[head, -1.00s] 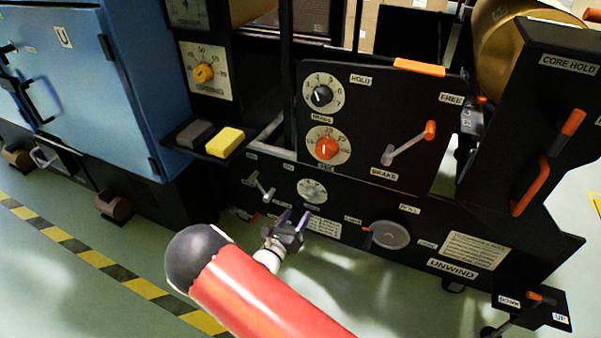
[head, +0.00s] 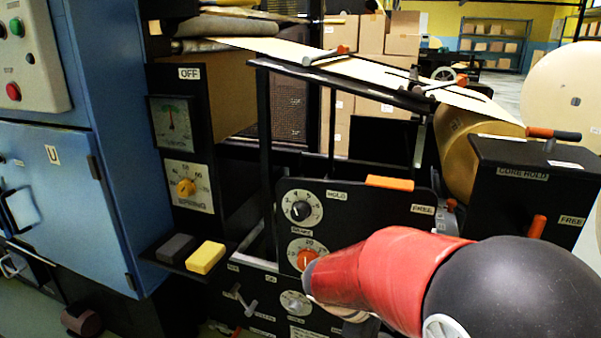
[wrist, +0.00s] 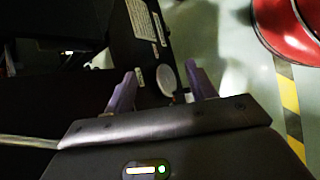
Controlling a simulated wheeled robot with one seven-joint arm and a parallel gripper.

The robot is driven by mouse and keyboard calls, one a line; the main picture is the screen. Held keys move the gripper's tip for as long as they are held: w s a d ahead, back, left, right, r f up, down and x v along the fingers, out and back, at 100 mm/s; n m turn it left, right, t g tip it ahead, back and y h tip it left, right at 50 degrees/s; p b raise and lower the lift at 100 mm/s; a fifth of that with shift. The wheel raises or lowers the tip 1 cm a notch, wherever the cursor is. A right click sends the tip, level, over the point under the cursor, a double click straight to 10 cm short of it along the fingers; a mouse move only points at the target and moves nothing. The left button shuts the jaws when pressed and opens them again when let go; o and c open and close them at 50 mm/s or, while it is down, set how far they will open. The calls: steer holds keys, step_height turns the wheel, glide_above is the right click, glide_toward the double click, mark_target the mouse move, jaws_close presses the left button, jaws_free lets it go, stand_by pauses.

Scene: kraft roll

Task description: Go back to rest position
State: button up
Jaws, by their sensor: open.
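My gripper (wrist: 162,92) shows in the wrist view with its two purple fingers spread apart and nothing between them. Beyond the fingers lie the lower part of the black machine and a pale round disc (wrist: 166,80). In the head view my red and black arm crosses the lower right, in front of the black control panel, and hides the gripper there. The orange knob (head: 306,254) is partly covered by the arm's edge. The black knob (head: 300,210) above it is clear of the arm.
A blue cabinet (head: 60,150) stands at the left. A shelf holds a yellow block (head: 205,257) and a grey block (head: 175,248). The kraft roll (head: 465,150) sits behind the core hold post (head: 530,190). Open floor with a yellow-black stripe (wrist: 289,100) shows in the wrist view.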

steer(key=s+a+r+m+t+y+p, duration=0.1)
steer(key=s+r+m+t+y, duration=0.3)
steer(key=s+r+m+y, duration=0.3)
steer(key=s+r+m, duration=0.4)
steer(key=s, duration=0.3)
steer(key=shift+s+a+r+y, duration=0.2)
steer(key=shift+a+r+y, duration=0.15)
steer(key=shift+r+y, duration=0.05)
